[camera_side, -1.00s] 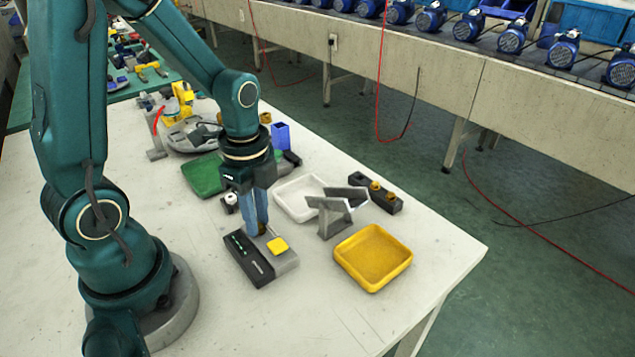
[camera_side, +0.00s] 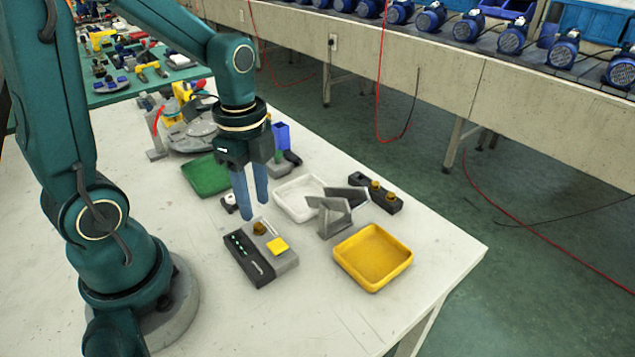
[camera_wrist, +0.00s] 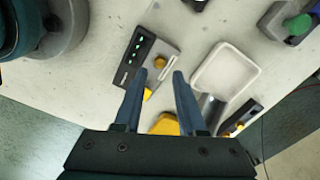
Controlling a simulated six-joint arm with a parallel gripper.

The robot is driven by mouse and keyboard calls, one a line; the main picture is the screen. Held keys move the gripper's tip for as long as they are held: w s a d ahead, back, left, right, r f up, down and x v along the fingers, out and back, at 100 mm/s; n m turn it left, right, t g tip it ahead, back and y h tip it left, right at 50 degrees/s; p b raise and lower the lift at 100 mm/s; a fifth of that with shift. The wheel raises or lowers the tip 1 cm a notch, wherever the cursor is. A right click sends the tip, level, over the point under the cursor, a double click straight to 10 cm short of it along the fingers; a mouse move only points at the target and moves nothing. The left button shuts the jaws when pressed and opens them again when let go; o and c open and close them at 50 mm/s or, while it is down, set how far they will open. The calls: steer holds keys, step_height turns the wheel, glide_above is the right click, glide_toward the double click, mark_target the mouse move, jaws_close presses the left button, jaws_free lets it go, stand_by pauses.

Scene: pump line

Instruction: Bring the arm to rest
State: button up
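My gripper (camera_side: 256,204) hangs above the white table (camera_side: 340,318), just behind a black and grey tester box (camera_side: 262,256). Its two blue fingers are apart with nothing between them. In the wrist view my gripper (camera_wrist: 158,84) also shows open and empty. The tester box (camera_wrist: 148,62) has a row of green lights, a yellow square and a brass-coloured round part (camera_side: 260,228) on its top. The fingers are clear of the box.
A yellow tray (camera_side: 374,257), a grey angled stand (camera_side: 336,214), a white tray (camera_side: 298,198) and a dark block with brass parts (camera_side: 376,193) stand to the right. A green tray (camera_side: 206,175) lies behind. The table's front is bare.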

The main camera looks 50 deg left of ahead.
steer(key=shift+r, duration=0.1)
steer(key=s+d+r+n+t, duration=0.4)
steer(key=r+n, duration=0.4)
steer(key=n, duration=0.5)
steer(key=shift+d+r+t, duration=0.2)
steer(key=shift+d+t, duration=0.55)
steer(key=shift+t, duration=0.05)
